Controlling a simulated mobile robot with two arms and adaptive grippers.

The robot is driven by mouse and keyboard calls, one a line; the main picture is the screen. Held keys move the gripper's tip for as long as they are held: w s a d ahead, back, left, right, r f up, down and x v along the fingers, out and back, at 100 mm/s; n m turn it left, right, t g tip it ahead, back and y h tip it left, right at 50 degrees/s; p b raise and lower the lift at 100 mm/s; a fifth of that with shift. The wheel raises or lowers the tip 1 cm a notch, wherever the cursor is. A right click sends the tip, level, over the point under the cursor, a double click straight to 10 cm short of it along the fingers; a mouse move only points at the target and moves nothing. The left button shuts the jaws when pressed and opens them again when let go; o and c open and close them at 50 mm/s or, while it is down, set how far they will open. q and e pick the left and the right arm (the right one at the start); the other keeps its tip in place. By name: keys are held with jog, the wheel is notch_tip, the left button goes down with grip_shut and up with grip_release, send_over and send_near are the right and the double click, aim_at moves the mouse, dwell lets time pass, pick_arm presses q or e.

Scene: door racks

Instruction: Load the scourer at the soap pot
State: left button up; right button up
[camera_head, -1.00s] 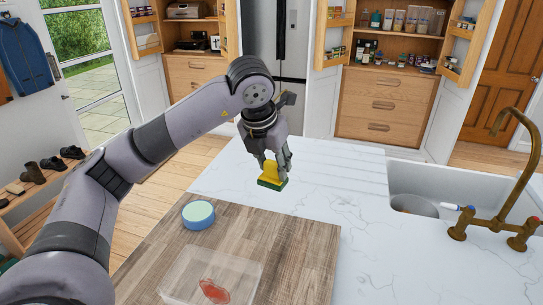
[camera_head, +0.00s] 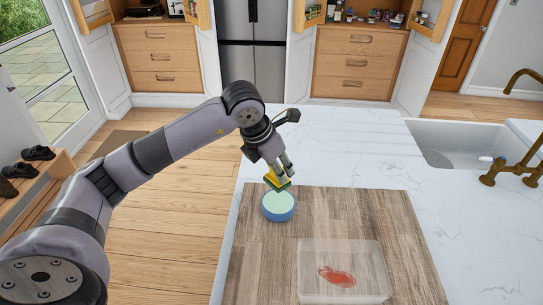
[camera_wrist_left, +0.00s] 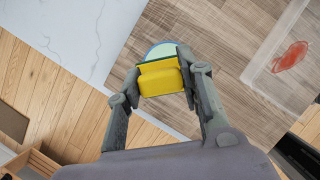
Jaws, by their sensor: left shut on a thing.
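My left gripper (camera_head: 276,171) is shut on the scourer (camera_head: 279,183), a yellow sponge with a green face turned down. The soap pot (camera_head: 278,208) is a round blue pot with a pale green top, on the far left corner of the wooden board. The scourer is over the pot's far edge; I cannot tell whether they touch. In the left wrist view the scourer (camera_wrist_left: 162,78) sits between both fingers and hides much of the soap pot (camera_wrist_left: 161,50). My right gripper is not in view.
A clear plastic box (camera_head: 343,270) with a red stain stands on the wooden board (camera_head: 390,220). White marble worktop (camera_head: 360,150) lies around the board, with a sink (camera_head: 455,145) and brass tap (camera_head: 512,170) at the right. The worktop's left edge drops to the floor.

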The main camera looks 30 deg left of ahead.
aim_at(278, 183)
pick_arm(q)
jog(key=shift+f, duration=0.15)
jog(key=shift+w+d+f+b, duration=0.15)
jog(key=shift+d+f+b, duration=0.3)
jog(key=shift+f, duration=0.25)
jog(key=f, duration=0.1)
jog(key=f+b, duration=0.1)
jog(key=f, duration=0.1)
jog(key=shift+a+f+b, duration=0.25)
jog(key=shift+b, duration=0.1)
jog(key=shift+f, duration=0.45)
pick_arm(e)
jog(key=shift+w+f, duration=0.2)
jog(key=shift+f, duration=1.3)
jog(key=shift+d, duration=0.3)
pick_arm(q)
jog(key=shift+f, duration=0.1)
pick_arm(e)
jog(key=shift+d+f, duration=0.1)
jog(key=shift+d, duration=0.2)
pick_arm(q)
jog(key=shift+f+b, duration=0.45)
jog(key=shift+b, duration=0.25)
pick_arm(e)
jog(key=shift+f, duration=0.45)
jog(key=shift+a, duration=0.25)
